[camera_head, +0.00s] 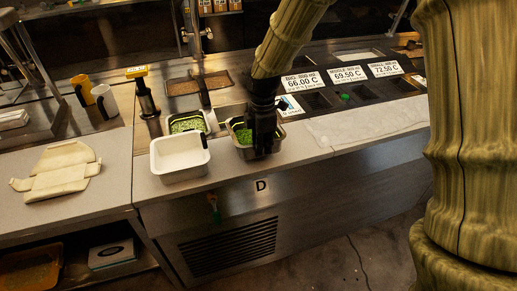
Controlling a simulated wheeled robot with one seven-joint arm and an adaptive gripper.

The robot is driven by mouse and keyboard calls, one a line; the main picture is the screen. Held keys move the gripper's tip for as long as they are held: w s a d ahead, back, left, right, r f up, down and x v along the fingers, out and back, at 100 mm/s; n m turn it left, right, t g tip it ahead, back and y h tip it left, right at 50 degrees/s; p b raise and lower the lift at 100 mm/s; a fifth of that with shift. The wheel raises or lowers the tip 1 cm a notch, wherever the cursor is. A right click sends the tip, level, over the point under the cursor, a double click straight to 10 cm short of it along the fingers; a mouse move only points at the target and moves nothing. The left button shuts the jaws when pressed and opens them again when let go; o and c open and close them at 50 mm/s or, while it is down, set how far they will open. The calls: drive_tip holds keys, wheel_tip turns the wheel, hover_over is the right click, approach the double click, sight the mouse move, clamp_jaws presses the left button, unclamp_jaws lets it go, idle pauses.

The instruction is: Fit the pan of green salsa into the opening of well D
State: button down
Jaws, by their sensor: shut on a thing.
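The pan of green salsa (242,153) is a metal pan with bright green contents, in the middle of the head view at the counter's front. My gripper (263,148) is black, points down and is shut on the right part of this pan, hiding some of its rim and contents. The pan is directly above the letter D (261,186) on the counter's steel front. The opening of well D is hidden beneath or behind the pan. I cannot tell whether the pan sits in it or is held just above.
An empty white pan (180,167) stands close on the left. A pan of paler green, speckled food (184,118) is behind it.

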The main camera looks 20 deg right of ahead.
drive_tip(key=shift+w+a, duration=0.1)
drive_tip(key=shift+w, duration=0.3)
drive_tip(key=shift+w+a+f+p, duration=0.2)
drive_tip(key=shift+w+f+p, duration=0.15)
drive_tip(key=shift+f+p, duration=0.65)
drive_tip(key=shift+s+f, duration=0.1)
drive_tip(key=shift+f, duration=0.55)
drive_tip(key=c, duration=1.5)
unclamp_jaws()
drive_tip(key=shift+o, duration=0.2)
drive_tip(key=shift+f, duration=0.15)
